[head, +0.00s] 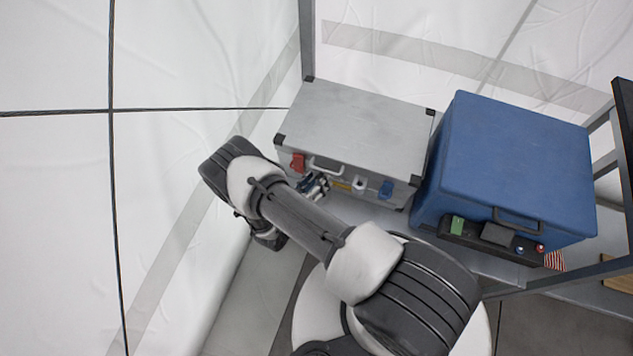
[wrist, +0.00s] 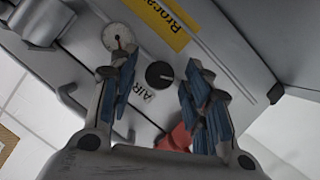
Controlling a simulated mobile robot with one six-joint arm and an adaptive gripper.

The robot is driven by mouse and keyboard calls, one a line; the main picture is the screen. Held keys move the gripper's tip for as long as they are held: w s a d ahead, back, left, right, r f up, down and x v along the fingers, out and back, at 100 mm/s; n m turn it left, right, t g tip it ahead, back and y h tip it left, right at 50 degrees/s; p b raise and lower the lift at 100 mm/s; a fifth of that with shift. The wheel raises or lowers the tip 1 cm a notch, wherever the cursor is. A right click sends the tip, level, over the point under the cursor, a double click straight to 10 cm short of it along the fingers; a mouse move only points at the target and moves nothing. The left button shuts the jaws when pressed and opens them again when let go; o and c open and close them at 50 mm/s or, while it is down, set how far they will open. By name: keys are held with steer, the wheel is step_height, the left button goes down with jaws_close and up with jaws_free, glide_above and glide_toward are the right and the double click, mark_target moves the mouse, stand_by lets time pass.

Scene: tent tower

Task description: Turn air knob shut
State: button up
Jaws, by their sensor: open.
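The black round air knob (wrist: 159,74) shows in the wrist view, with the word AIR printed beside it on a grey panel. A pale mark on it points to the right in that picture. My gripper (wrist: 160,64) is open, with one blue-padded finger on each side of the knob in the picture. I cannot tell whether either finger touches it. In the head view my gripper (head: 314,186) is at the front face of the silver case (head: 355,125), left of its middle. The knob is not visible there.
A round dial gauge (wrist: 118,38) and a yellow label (wrist: 172,18) are close to the knob. A red part (head: 298,162) and a blue part (head: 386,189) are on the case front. A blue box (head: 515,160) stands to the right. White tent wall is at the left.

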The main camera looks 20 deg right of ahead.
steer(key=shift+c, duration=0.6)
steer(key=c, duration=0.9)
steer(key=shift+c, duration=0.2)
steer(key=shift+r, duration=0.1)
steer(key=shift+s+d+f+m+t+y+p, duration=0.2)
steer(key=shift+m+t+y, duration=1)
steer(key=shift+m, duration=1.65)
steer(key=shift+d+f+m+t+y+p, duration=0.1)
steer(key=shift+m+t+y+p, duration=0.15)
steer(key=shift+m+t+y, duration=1.8)
steer(key=shift+s+d+f+m+t+y+p, duration=0.2)
steer(key=shift+m+t, duration=0.45)
steer(key=shift+m, duration=3.05)
steer(key=shift+w+a+r, duration=0.1)
steer(key=shift+r, duration=0.05)
